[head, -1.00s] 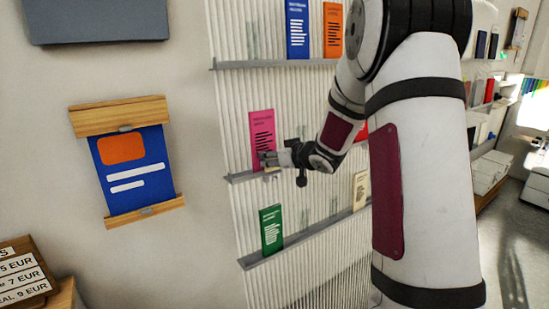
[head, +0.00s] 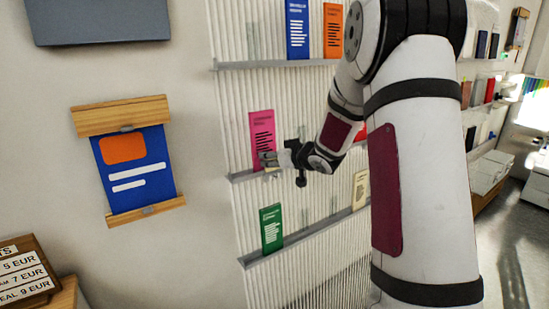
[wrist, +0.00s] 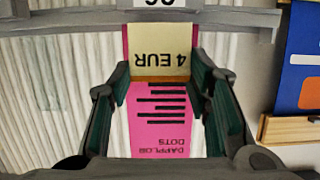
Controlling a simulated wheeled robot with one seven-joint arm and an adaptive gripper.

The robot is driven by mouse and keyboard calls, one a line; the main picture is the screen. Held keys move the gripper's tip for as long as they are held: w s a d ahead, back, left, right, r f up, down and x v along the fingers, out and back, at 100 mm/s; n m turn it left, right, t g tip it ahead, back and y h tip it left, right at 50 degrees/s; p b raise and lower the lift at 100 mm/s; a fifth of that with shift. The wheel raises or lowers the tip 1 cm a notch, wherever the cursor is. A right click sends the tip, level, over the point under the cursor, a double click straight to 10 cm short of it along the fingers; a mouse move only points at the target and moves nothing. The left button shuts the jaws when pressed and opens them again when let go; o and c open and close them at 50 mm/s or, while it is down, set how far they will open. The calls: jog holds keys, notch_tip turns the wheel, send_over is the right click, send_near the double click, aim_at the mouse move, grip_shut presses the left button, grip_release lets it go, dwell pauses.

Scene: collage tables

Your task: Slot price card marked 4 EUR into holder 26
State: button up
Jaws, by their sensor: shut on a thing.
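The cream price card marked 4 EUR (wrist: 160,58) shows upside down in the wrist view, between the fingers of my gripper (wrist: 163,76). My gripper is shut on the card. In the head view my gripper (head: 268,160) is at the lower part of a pink leaflet (head: 262,126), just above the grey ledge (head: 240,178). The card lies in front of the pink leaflet (wrist: 160,115) in the wrist view, close to the grey rail (wrist: 60,20). A white number label (wrist: 155,3) on the rail is cut off by the top edge; its number looks like 26, inverted.
Blue (head: 297,30) and orange (head: 333,30) leaflets stand on the ledge above. Green (head: 271,228) and cream (head: 361,190) leaflets stand on the ledge below. A blue poster with wooden bars (head: 133,165) hangs left. A price board (head: 22,272) is at lower left.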

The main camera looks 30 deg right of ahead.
jog(key=shift+f, duration=0.15)
jog(key=shift+s+f, duration=0.1)
jog(key=shift+f, duration=0.35)
jog(key=shift+f, duration=0.15)
jog(key=shift+f, duration=0.4)
jog(key=o, duration=1.2)
